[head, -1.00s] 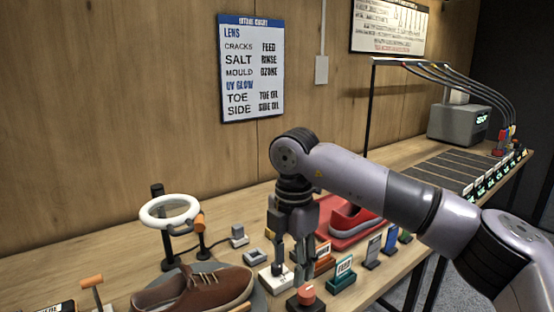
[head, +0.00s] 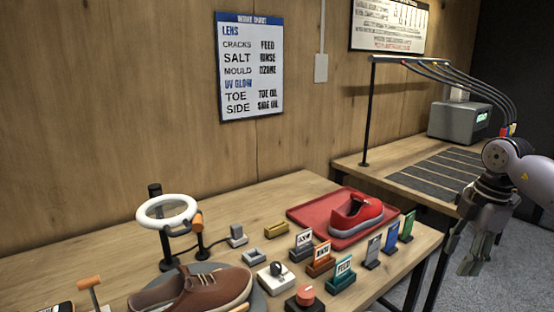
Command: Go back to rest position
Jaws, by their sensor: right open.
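My right gripper (head: 474,262) hangs at the right, beyond the front edge of the near bench and over the grey floor. It points down, is open and holds nothing. My left gripper is not in the picture. A brown shoe (head: 196,291) rests on a round grey base at the lower left of the bench. A red shoe (head: 356,214) sits on a red tray (head: 304,213) at the back right of the bench. Nothing touches my right gripper.
A white ring lamp (head: 148,214), a white block with a knob (head: 276,285), a red button (head: 306,295) and several small labelled stands (head: 343,271) crowd the near bench (head: 262,200). A second bench with dark strips (head: 425,180) and a grey box (head: 456,123) stands behind.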

